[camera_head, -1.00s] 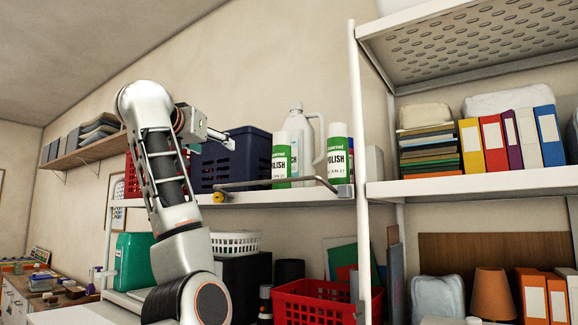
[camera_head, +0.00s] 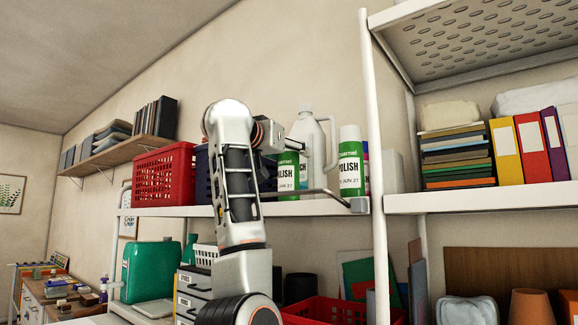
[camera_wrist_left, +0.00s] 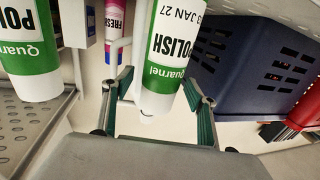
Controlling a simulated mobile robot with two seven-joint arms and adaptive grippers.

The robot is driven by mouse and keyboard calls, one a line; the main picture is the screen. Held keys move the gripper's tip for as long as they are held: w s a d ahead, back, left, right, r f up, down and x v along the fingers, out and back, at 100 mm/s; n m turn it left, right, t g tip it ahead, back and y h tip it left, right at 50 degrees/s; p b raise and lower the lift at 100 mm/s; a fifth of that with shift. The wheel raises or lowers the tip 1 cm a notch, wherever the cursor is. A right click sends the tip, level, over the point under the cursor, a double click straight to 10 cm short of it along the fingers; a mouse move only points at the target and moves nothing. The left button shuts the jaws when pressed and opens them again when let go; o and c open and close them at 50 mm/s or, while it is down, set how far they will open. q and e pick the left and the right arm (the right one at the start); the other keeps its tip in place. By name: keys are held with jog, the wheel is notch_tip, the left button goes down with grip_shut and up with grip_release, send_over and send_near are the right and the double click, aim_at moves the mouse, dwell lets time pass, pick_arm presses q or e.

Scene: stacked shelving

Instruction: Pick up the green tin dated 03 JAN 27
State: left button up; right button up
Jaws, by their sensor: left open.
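A white-and-green polish tin (camera_wrist_left: 171,45) has "3 JAN 27" readable on its label in the left wrist view. Its white cap points down in that picture. In the head view it appears to be the left tin (camera_head: 288,172) on the shelf; its top is partly covered by my gripper. My left gripper (camera_wrist_left: 157,85) is open, with one finger on each side of the tin's cap end; contact cannot be told. In the head view the gripper (camera_head: 292,143) is at the tin's top. A similar tin (camera_head: 350,170) stands to the right; it also shows in the wrist view (camera_wrist_left: 28,50).
A white jug (camera_head: 308,130) stands behind the tins. A navy crate (camera_head: 203,175) and a red crate (camera_head: 163,175) are to the left. A white upright post (camera_head: 375,150) stands right of the tins. A pink bottle (camera_wrist_left: 114,35) is close by.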

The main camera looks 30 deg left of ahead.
pick_arm(q)
jog(key=shift+w+a, duration=0.1)
jog(key=shift+w, duration=0.45)
jog(key=c, duration=1.5)
jog(key=shift+r, duration=0.1)
jog(key=shift+r, duration=0.1)
